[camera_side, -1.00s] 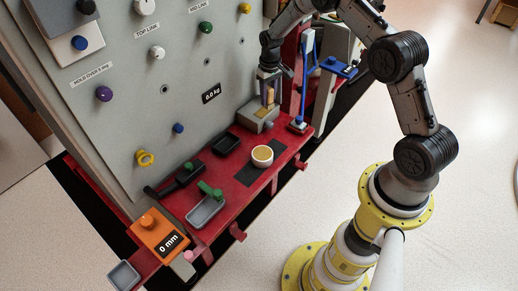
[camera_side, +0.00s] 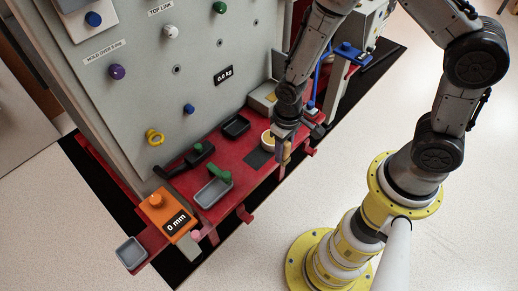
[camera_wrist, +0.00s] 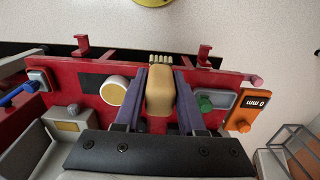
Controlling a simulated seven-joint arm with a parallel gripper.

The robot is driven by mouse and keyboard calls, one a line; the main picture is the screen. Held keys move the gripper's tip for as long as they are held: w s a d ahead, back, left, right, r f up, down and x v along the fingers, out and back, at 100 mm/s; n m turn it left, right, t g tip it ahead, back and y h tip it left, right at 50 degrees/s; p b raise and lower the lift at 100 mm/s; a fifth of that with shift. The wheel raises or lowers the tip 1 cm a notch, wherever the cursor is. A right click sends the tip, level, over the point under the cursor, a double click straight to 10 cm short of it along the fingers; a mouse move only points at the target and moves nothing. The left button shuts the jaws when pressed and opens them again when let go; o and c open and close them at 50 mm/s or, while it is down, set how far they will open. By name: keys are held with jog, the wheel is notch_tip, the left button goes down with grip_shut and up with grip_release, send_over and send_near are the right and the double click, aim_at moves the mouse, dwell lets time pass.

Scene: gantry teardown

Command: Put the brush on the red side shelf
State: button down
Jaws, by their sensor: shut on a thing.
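The brush (camera_wrist: 160,92) has a tan body and pale bristles in the wrist view. My gripper (camera_wrist: 160,105) is shut on it, one dark finger on each side. In the side view my gripper (camera_side: 284,147) points down near the front edge of the long red shelf (camera_side: 238,178), right of its middle. I cannot tell whether the brush touches the shelf.
A white cup (camera_side: 267,138) stands close beside my gripper. A dark tray (camera_side: 236,126), a grey tray with a green knob (camera_side: 213,190) and an orange gauge (camera_side: 165,215) are farther left. A grey box (camera_side: 262,97) is behind. A dark pad (camera_side: 259,158) lies bare on the shelf.

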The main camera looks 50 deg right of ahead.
jog(key=w+a+f, duration=0.1)
jog(key=w+f, duration=0.2)
jog(key=w, duration=0.1)
jog(key=w+a+f, duration=0.1)
jog(key=w+f, duration=0.2)
jog(key=w, duration=0.1)
jog(key=w+a+f, duration=0.1)
jog(key=w+f, duration=0.2)
jog(key=w, duration=0.1)
jog(key=shift+w, duration=0.25)
jog(key=shift+w+f, duration=0.15)
jog(key=shift+f, duration=0.15)
jog(key=shift+w+f, duration=0.1)
jog(key=shift+f, duration=1.45)
jog(key=shift+f, duration=0.15)
jog(key=c, duration=0.5)
grip_release()
notch_tip(320, 180, up, 12)
jog(key=shift+r, duration=0.2)
